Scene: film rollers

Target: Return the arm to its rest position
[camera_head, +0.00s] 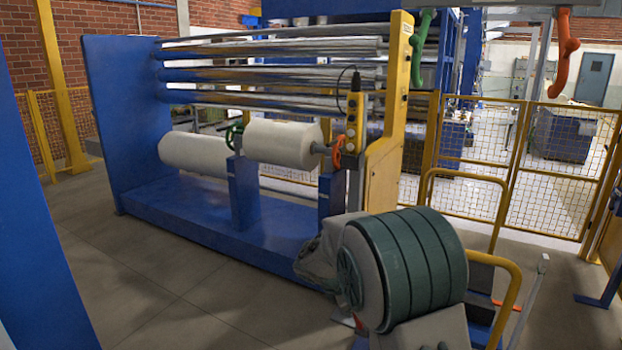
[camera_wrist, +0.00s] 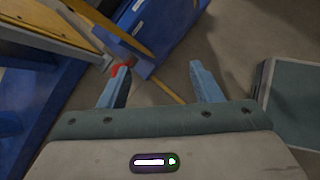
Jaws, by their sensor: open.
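My gripper (camera_wrist: 159,84) shows in the wrist view with its two blue fingers spread wide and nothing held between them. Grey floor and a thin yellow bar lie behind the gap. A small red part (camera_wrist: 121,69) appears just beyond the left fingertip; I cannot tell whether they touch. In the head view my arm's grey and dark green links fill the lower right, in front of the roller machine's blue base (camera_head: 190,220). The gripper's fingers cannot be made out in that view.
The machine carries white film rolls (camera_head: 284,144), steel rollers, a red handwheel (camera_head: 337,152) and a green handwheel (camera_head: 235,134). A yellow post (camera_head: 397,70) and yellow mesh fence (camera_head: 551,180) stand to the right. Green and orange hooks (camera_head: 563,50) hang above. Floor at lower left is clear.

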